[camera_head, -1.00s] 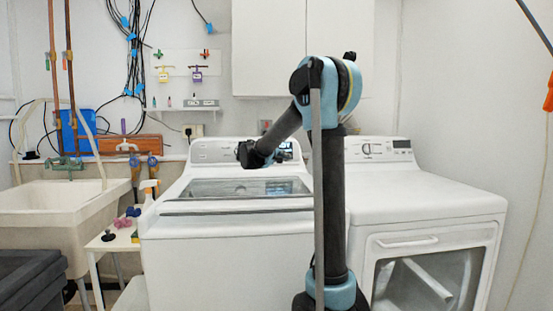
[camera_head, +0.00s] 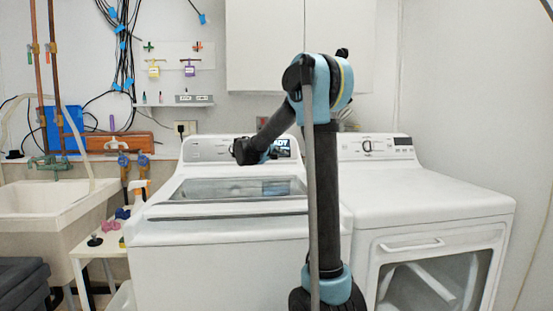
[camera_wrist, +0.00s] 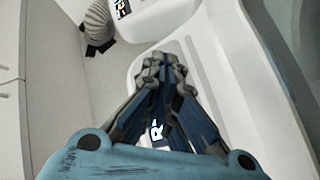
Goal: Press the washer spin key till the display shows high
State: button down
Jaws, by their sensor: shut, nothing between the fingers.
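The washer (camera_head: 240,229) is the white top-loading machine left of my arm, with its lid down. Its control panel (camera_head: 207,149) runs along the back. The lit display (camera_head: 283,146) at the panel's right side is partly covered by my arm; letters ending in "DY" show. In the wrist view, a lit display with an "R" (camera_wrist: 156,131) shows between my finger links. My gripper (camera_wrist: 165,65) is shut and empty, its tips over a white surface. I cannot tell whether it touches. The spin key cannot be made out.
A white dryer (camera_head: 425,195) stands at the right, with its own panel (camera_head: 375,147). A sink (camera_head: 45,215) and a small white table (camera_head: 95,245) stand at the left. A wall cabinet (camera_head: 300,45) hangs above the machines. A corrugated hose (camera_wrist: 97,22) shows in the wrist view.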

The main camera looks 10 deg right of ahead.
jog(key=w+f, duration=0.2)
jog(key=w, duration=0.5)
jog(key=shift+f, duration=0.3)
dwell(0.5)
jog(key=shift+w, duration=0.15)
dwell(0.7)
jog(key=shift+w, duration=0.2)
jog(key=shift+w+f, duration=0.2)
jog(key=shift+w, duration=0.1)
dwell(0.7)
jog(key=shift+s+r, duration=0.1)
jog(key=shift+s, duration=0.05)
dwell(0.3)
jog(key=shift+s+r, duration=0.2)
jog(key=shift+s, duration=0.35)
